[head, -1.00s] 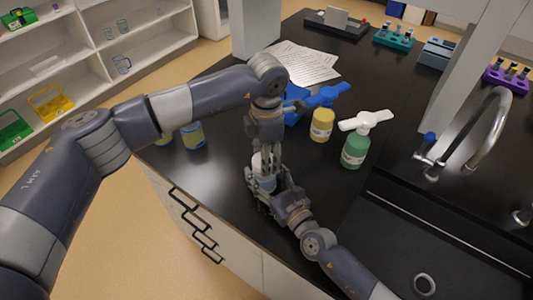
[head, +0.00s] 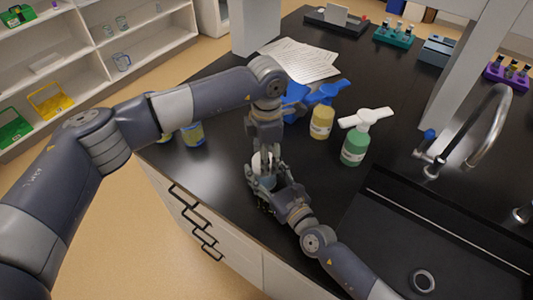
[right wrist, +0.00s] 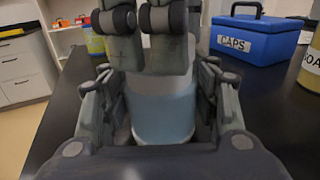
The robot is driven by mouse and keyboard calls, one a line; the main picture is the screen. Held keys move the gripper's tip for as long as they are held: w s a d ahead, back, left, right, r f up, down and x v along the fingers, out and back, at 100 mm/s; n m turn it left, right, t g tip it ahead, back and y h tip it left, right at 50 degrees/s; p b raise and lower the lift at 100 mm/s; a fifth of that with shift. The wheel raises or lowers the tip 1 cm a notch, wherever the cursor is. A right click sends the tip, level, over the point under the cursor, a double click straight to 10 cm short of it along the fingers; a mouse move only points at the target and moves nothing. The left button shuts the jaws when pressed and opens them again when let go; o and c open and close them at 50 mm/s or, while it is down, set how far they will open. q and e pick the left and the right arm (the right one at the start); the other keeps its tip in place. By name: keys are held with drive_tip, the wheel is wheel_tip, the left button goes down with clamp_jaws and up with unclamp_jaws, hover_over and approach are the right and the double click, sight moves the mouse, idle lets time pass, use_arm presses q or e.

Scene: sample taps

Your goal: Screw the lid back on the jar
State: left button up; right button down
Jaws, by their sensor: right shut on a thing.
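My right gripper (head: 268,188) is shut around a pale jar with a light blue band, standing upright near the counter's front edge. The jar (right wrist: 162,118) shows between its fingers in the right wrist view. My left gripper (head: 264,158) reaches straight down over the jar's top, and its fingers (right wrist: 145,45) cover the upper part in the right wrist view. A white rounded piece (head: 257,163), perhaps the lid, shows beside the left fingers in the head view. Whether the left fingers grip it is hidden.
A blue CAPS box (right wrist: 255,38), a yellow bottle (head: 321,122) and a green spray bottle (head: 355,149) stand beyond the grippers. Two small jars (head: 192,135) stand at the left edge. The sink (head: 440,245) is at right.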

use_arm(q)
drive_tip(key=m, duration=0.4)
drive_tip(key=shift+s+m, duration=0.15)
drive_tip(key=shift+m, duration=0.15)
drive_tip(key=m, duration=0.6)
drive_tip(key=shift+s+a, duration=0.15)
drive_tip(key=m, duration=0.5)
drive_tip(key=shift+s+a, duration=0.1)
drive_tip(key=m, duration=0.3)
drive_tip(key=shift+a, duration=0.1)
drive_tip(key=m, duration=0.5)
drive_tip(key=shift+a, duration=0.15)
drive_tip(key=m, duration=0.4)
drive_tip(key=shift+a+m, duration=0.1)
drive_tip(key=shift+m, duration=0.3)
drive_tip(key=m, duration=0.3)
drive_tip(key=shift+a+m, duration=0.1)
drive_tip(key=shift+m, duration=0.2)
